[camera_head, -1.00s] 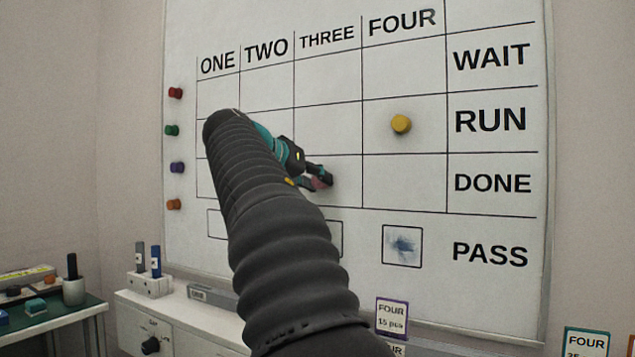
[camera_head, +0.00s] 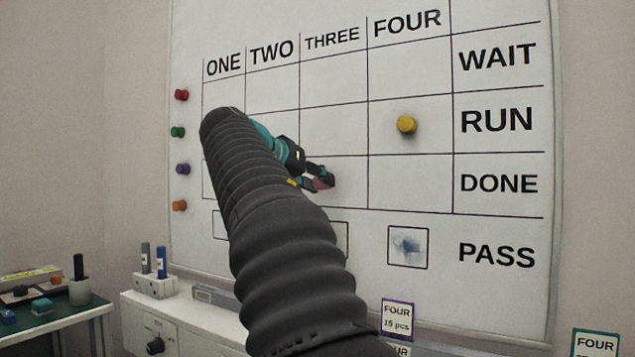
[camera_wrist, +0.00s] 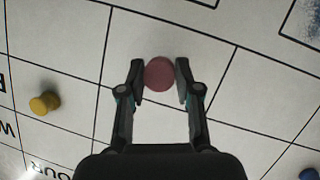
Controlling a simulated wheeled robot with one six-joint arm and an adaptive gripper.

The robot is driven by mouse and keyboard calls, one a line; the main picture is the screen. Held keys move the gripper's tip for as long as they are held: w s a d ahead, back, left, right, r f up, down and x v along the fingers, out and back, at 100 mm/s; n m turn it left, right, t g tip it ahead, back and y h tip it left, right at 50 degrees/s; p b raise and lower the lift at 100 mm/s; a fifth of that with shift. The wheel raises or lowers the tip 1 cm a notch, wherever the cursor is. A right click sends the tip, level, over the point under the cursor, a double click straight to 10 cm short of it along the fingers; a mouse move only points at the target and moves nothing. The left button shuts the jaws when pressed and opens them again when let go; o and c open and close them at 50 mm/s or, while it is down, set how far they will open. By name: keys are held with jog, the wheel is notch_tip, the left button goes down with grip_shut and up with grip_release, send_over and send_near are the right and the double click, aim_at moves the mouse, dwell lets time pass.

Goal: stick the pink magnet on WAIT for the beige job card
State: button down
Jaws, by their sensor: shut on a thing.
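My gripper (camera_head: 320,178) is shut on the pink magnet (camera_wrist: 159,73), with one finger on each side of it in the wrist view. In the head view it is in front of the THREE column at the DONE row of the whiteboard (camera_head: 410,182), and the magnet is mostly hidden. I cannot tell whether the magnet touches the board. The WAIT row (camera_head: 408,72) is the top row and shows no magnet in its visible cells. I cannot make out a beige job card; a purple-edged card (camera_head: 397,318) reads FOUR, 15 pcs.
A yellow magnet (camera_head: 406,124) is on FOUR, RUN. Red (camera_head: 181,95), green (camera_head: 177,132), purple (camera_head: 183,169) and orange (camera_head: 179,206) magnets line the board's left edge. A teal-edged card (camera_head: 595,343) is at lower right. Markers stand in a white holder (camera_head: 154,287).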

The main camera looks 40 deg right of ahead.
jog(key=shift+s+a+b, duration=0.25)
jog(key=shift+s+a, duration=0.15)
jog(key=shift+a, duration=0.5)
jog(key=shift+s+a+b, duration=0.2)
jog(key=shift+s+a, duration=0.15)
jog(key=shift+a, duration=0.6)
jog(key=shift+s+a+b, duration=0.25)
jog(key=shift+s+a, duration=0.15)
jog(key=shift+a, duration=0.5)
jog(key=shift+r, duration=0.1)
